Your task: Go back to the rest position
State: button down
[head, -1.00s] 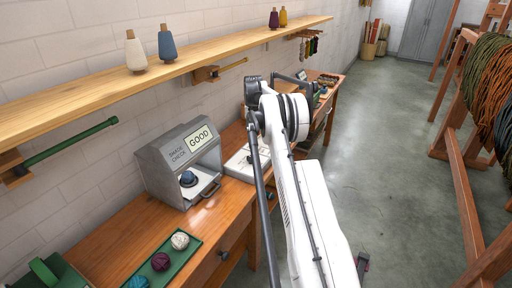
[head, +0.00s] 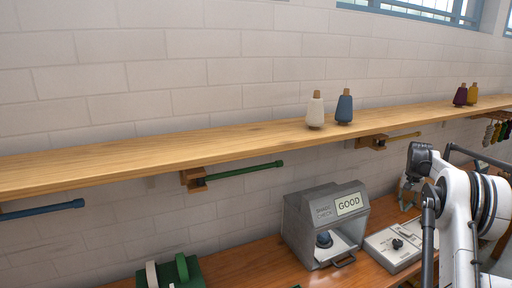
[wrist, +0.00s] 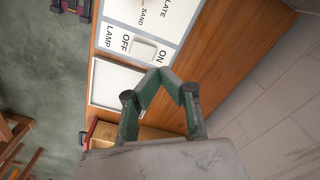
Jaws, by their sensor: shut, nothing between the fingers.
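My gripper (wrist: 162,76) shows in the wrist view, its two green-padded fingers bent together at the tips. It is shut and empty. Below it in that view are a white panel with LAMP, OFF and ON lettering (wrist: 140,45) and the wooden bench top (wrist: 225,60). In the head view my white arm is at the right edge, over the bench beside the wall.
The grey shade check box (head: 302,222) reads GOOD and holds a dark blue skein (head: 324,240). A white device (head: 392,248) lies right of it. A wooden shelf (head: 240,140) with several cones runs above; pegs (head: 245,170) jut below it.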

jog(key=s+a+r+n+t, duration=0.1)
jog(key=s+a+r, duration=0.2)
jog(key=a+r, duration=0.45)
jog(key=s+a+r+n+t+b, duration=0.1)
jog(key=s+a+r, duration=0.2)
jog(key=a+r, duration=0.4)
jog(key=s+a+r+n, duration=0.1)
jog(key=s+a+r, duration=0.2)
jog(key=a+r, duration=0.35)
jog(key=s+a+r+n+t, duration=0.2)
jog(key=s+a, duration=0.9)
jog(key=a, duration=0.2)
jog(key=s+a+f+n+t, duration=0.1)
jog(key=s+a+f, duration=0.2)
jog(key=s, duration=0.5)
jog(key=s+a+f+t+b, duration=0.1)
jog(key=s+a+f, duration=0.2)
jog(key=s+a, duration=0.2)
jog(key=s+a+f+n, duration=0.1)
jog(key=s+a+f, duration=0.3)
jog(key=s, duration=0.7)
jog(key=shift+a+n+t+b, duration=0.3)
jog(key=shift+a+t+b, duration=0.05)
jog(key=shift+t, duration=0.05)
